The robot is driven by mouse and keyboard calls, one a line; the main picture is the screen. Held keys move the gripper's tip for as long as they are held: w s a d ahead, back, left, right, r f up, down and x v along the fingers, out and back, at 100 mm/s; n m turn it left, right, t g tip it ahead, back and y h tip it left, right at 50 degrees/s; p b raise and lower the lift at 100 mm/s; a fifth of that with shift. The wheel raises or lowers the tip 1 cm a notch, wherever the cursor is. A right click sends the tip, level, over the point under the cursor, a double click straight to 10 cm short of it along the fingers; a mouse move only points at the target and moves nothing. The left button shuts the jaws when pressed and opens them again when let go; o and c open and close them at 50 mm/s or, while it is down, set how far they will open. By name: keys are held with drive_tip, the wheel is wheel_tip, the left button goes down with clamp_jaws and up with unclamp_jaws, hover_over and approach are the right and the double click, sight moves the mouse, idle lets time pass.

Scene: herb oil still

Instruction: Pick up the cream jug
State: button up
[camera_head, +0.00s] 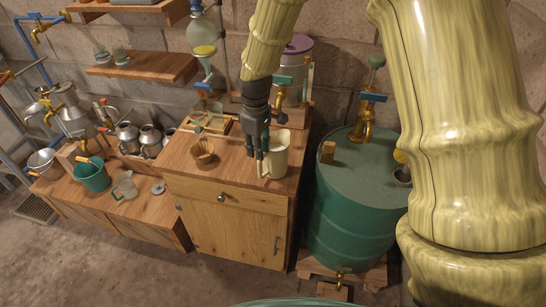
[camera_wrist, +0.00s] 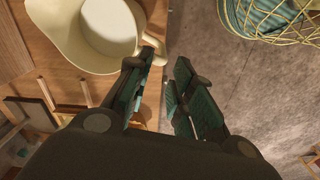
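The cream jug (camera_head: 279,155) stands upright on the wooden cabinet top, near its right edge. In the wrist view, the jug (camera_wrist: 72,42) fills the upper left, and I look down into its round mouth. Its handle (camera_wrist: 152,46) points toward my fingertips. My gripper (camera_head: 262,165) hangs down at the jug's left side in the head view. In the wrist view, my gripper (camera_wrist: 166,66) has its two dark green fingers apart, with the handle's end at the tips. I cannot tell whether they touch it. Part of the jug is hidden behind a finger in the head view.
A small wooden cup (camera_head: 203,152) stands left of the jug on the cabinet (camera_head: 238,198). A green drum (camera_head: 350,225) stands close on the right. A metal pot (camera_head: 297,60) is behind. A lower bench at left holds a green bucket (camera_head: 93,178) and a glass jug (camera_head: 125,185).

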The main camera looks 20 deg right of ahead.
sight(260, 164)
wheel_tip(260, 164, down, 2)
drive_tip(key=shift+s+f+p, duration=0.15)
drive_tip(key=shift+f+p, duration=0.1)
drive_tip(key=shift+p, duration=0.15)
drive_tip(key=shift+s+f+p, duration=0.1)
drive_tip(key=shift+f+p, duration=0.65)
drive_tip(key=shift+f, duration=1.45)
drive_tip(key=shift+c, duration=0.2)
clamp_jaws()
